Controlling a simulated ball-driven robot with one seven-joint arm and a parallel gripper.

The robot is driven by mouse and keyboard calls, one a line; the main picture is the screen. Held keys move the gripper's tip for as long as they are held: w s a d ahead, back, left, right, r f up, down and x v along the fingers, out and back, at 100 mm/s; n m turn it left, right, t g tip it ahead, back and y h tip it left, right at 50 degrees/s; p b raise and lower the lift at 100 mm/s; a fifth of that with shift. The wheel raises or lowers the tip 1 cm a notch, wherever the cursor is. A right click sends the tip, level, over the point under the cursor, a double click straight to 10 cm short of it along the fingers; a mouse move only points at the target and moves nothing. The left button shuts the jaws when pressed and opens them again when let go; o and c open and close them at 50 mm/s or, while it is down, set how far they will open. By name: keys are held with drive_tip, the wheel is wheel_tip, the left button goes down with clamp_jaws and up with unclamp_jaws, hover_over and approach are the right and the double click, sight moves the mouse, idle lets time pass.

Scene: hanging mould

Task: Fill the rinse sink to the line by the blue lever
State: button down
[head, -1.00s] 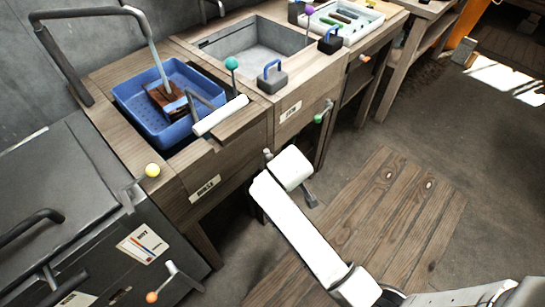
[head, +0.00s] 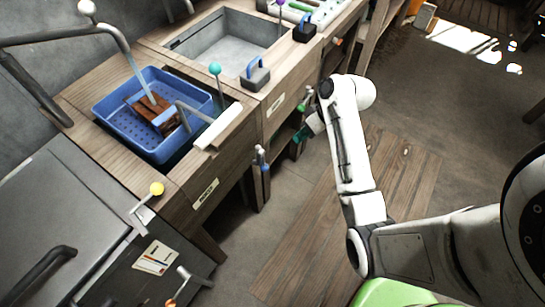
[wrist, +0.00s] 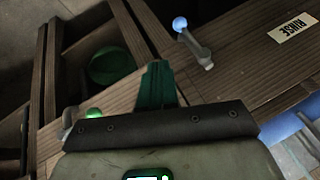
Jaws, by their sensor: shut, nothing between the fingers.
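The rinse sink (head: 118,165) is the wooden unit at the left, with a blue perforated basket (head: 110,110) set in it. Its front label reads RINSE in the wrist view (wrist: 293,27). The blue lever (head: 262,160) is on the unit's front, right of that label; its blue ball shows in the wrist view (wrist: 180,24). My gripper (head: 300,134) is shut and empty, right of the blue lever and apart from it. Its teal fingers (wrist: 157,85) show in the wrist view. The water level and fill line cannot be made out.
A green-balled lever (wrist: 93,114) is close to my gripper. A second grey sink (head: 225,45) adjoins at the right. A yellow-knobbed lever (head: 157,189) is on the grey cabinet at the left. The floor before the units is open.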

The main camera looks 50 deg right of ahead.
drive_tip(key=shift+f, duration=0.1)
drive_tip(key=a+b+x, duration=0.1)
drive_tip(key=a+x, duration=0.1)
drive_tip(key=x, duration=1.1)
drive_tip(key=shift+a+r, duration=0.3)
drive_tip(key=shift+r, duration=0.15)
